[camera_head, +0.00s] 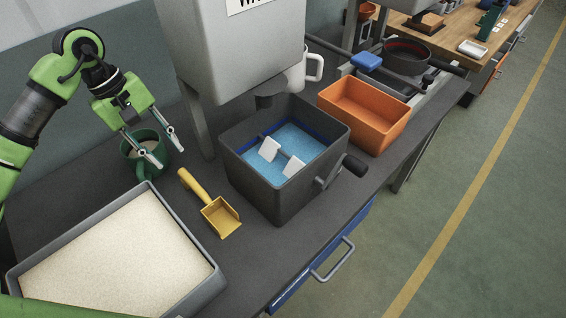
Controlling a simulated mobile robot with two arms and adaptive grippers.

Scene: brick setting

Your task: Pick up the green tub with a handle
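The green tub with a handle (131,147) stands on the dark bench at the left, behind the large tray. My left gripper (155,146) is over the tub from above. Its fingers are spread apart, one over the tub's opening and the other at the right rim. I cannot tell whether either finger touches the tub. My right gripper is not in view.
A grey tray (207,278) of pale grains lies in front of the tub. A yellow scoop (220,217) lies to the right. A dark bin (262,190) with blue contents and an orange bin (372,127) stand farther right. A grey hopper (235,50) rises behind.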

